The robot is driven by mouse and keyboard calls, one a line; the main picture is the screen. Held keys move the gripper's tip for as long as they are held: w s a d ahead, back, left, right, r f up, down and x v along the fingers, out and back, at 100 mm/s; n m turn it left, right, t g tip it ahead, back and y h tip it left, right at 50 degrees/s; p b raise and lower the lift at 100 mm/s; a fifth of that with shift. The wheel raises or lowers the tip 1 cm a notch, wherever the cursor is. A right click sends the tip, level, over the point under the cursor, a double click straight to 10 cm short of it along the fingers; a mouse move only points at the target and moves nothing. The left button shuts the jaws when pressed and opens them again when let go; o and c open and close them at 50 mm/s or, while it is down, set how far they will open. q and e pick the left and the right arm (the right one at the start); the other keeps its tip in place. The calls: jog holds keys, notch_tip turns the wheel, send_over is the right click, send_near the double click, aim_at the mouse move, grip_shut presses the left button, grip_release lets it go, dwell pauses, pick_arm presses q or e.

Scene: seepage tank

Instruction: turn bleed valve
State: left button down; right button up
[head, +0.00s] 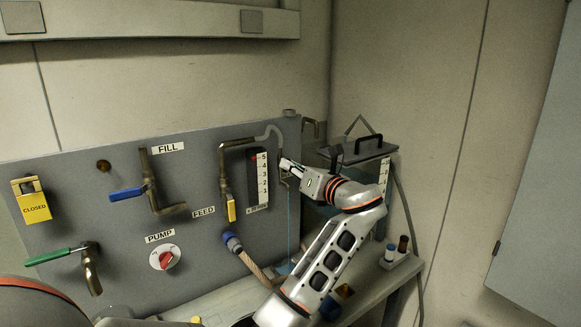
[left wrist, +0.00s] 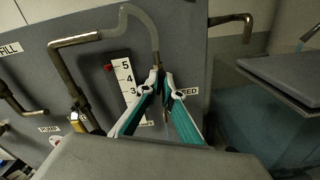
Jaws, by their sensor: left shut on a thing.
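My left gripper (head: 287,168) reaches the right end of the grey panel, beside the level scale (head: 258,180). In the left wrist view its teal fingers (left wrist: 163,88) close together at the tips, just below the end of a curved grey tube (left wrist: 145,22). They are shut on a small fitting there, which I take as the bleed valve; the fingers hide nearly all of it, so its handle angle cannot be told. A label ending in "EED" (left wrist: 188,92) is partly covered by the right finger. My right gripper is not in view.
Left on the panel are a blue-handled fill valve (head: 127,194), a yellow feed handle (head: 231,211), the red pump knob (head: 166,259) and a green lever (head: 50,257). A tank lid with a black handle (head: 368,146) stands right of the gripper. Small bottles (head: 403,244) stand on the bench.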

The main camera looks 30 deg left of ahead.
pick_arm(q)
jog(key=shift+w+f+m, duration=0.1)
jog(key=shift+f+m, duration=0.05)
jog(key=shift+m, duration=6.65)
jog(key=shift+d+m, duration=0.1)
jog(key=shift+m, duration=0.2)
jog(key=c, duration=2.2)
grip_release()
jog(key=shift+d, duration=0.1)
